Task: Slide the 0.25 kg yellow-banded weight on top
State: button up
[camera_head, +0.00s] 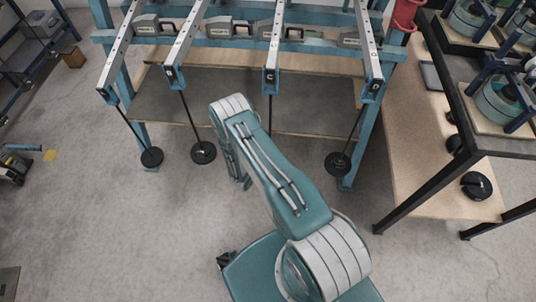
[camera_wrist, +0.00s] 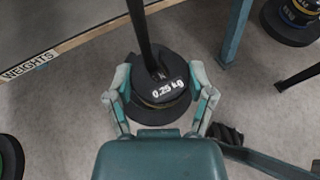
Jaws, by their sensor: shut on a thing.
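The black 0.25 kg weight (camera_wrist: 168,88), with its white label and a thin yellow band, sits between my fingers in the wrist view. My gripper (camera_wrist: 160,76) is shut on it from both sides. A dark hanger rod (camera_wrist: 141,32) comes down from the top to the weight's slot; I cannot tell whether the weight rests on what is below. In the head view, the rod under lever C (camera_head: 270,112) runs down behind my arm. My arm hides the weight and most of my gripper there.
Other hangers with black discs hang at left (camera_head: 152,156), centre left (camera_head: 203,152) and right (camera_head: 338,164) in the head view. The blue frame's leg (camera_head: 359,150) stands at the right. A side table (camera_head: 425,190) holds several weights. Open floor lies in front.

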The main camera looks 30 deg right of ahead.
jog(key=shift+w+d, duration=0.4)
jog(key=shift+w, duration=0.2)
jog(key=shift+w+d, duration=0.35)
jog(key=shift+w, duration=0.2)
dwell(0.6)
jog(key=shift+f, duration=0.4)
dwell(0.5)
jog(key=o, duration=1.1)
jog(key=shift+a, duration=0.1)
jog(key=v, duration=0.7)
dwell(0.6)
dwell(0.5)
